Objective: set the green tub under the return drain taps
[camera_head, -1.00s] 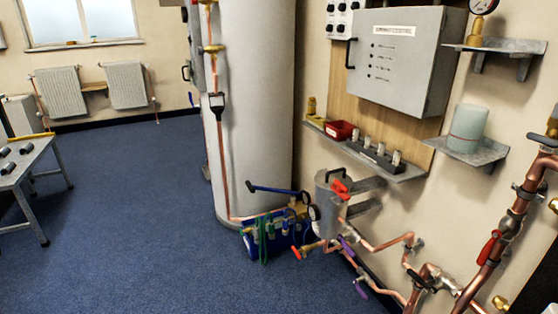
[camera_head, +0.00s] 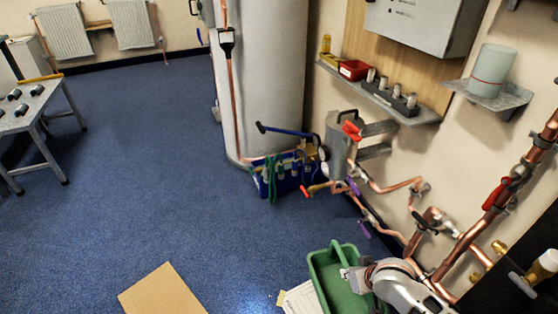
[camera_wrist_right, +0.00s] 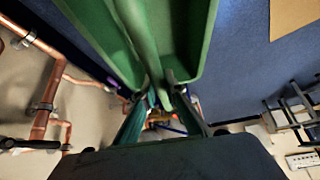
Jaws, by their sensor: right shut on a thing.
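The green tub (camera_head: 317,272) is at the bottom centre-right of the head view, its open top visible. My right gripper (camera_head: 353,281) is shut on the tub's right wall. In the right wrist view, its two fingers (camera_wrist_right: 163,98) close on the rim of the tub (camera_wrist_right: 145,45). Copper pipework with valves runs along the wall behind. A purple-handled valve (camera_head: 364,230) hangs low on the pipes, and a red lever (camera_head: 307,191) sits further left. I cannot tell which valves are the return drain taps. My left gripper is out of view.
A blue tool caddy (camera_head: 283,183) stands on the floor by the big white cylinder (camera_head: 262,80). A cardboard sheet (camera_head: 160,290) and white papers (camera_head: 302,299) lie on the floor. A grey bench (camera_head: 30,112) stands at the left. The blue floor between is clear.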

